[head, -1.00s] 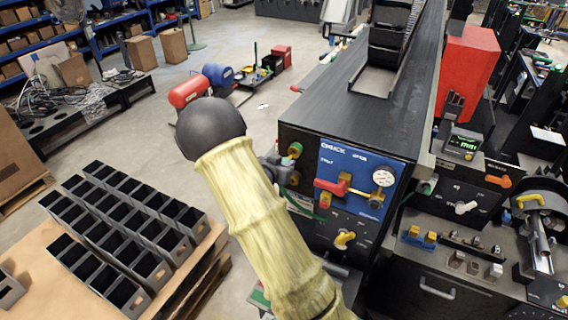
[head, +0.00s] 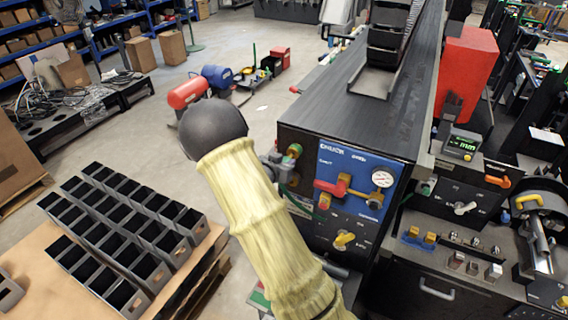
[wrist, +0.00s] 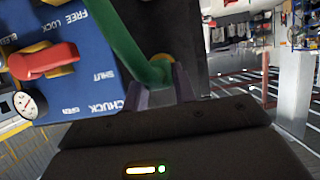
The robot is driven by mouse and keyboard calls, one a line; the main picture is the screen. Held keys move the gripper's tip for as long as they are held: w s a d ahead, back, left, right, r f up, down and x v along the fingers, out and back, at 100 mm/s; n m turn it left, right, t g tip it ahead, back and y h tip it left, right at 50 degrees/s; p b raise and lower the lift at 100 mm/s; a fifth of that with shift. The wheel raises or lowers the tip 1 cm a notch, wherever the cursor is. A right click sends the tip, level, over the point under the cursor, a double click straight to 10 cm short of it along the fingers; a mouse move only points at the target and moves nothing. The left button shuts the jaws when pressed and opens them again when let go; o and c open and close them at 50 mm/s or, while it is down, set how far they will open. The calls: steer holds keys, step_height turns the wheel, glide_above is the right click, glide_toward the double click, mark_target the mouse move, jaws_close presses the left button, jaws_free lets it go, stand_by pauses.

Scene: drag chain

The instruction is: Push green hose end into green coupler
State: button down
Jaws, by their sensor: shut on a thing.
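In the wrist view my gripper (wrist: 160,78) is shut, its two dark fingers on either side of the green hose (wrist: 126,42). The hose runs from the top edge down to the fingers, beside the blue panel. A brass-coloured ring shows at the green piece between the fingertips. In the head view a green piece with an orange-brown part (head: 294,151) sits at the left side of the machine, next to grey gripper parts. My pale-sleeved arm hides much of this area. I cannot tell the green coupler from the hose end, nor how deep the end sits.
Black bins (head: 118,240) stand on a board at the left. Open floor lies behind my arm.

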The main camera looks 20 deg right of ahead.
steer(key=shift+w+d, duration=0.7)
steer(key=shift+d, duration=0.2)
stand_by(0.4)
steer(key=c, duration=1.1)
jaws_free()
steer(key=shift+d, duration=0.1)
steer(key=shift+o, duration=0.2)
steer(key=shift+s+a+r+b, duration=0.15)
steer(key=shift+s+a+b, duration=0.15)
steer(key=shift+a+b, duration=0.25)
steer(key=b+v, duration=0.3)
steer(key=v, duration=1.3)
steer(key=shift+s, duration=0.1)
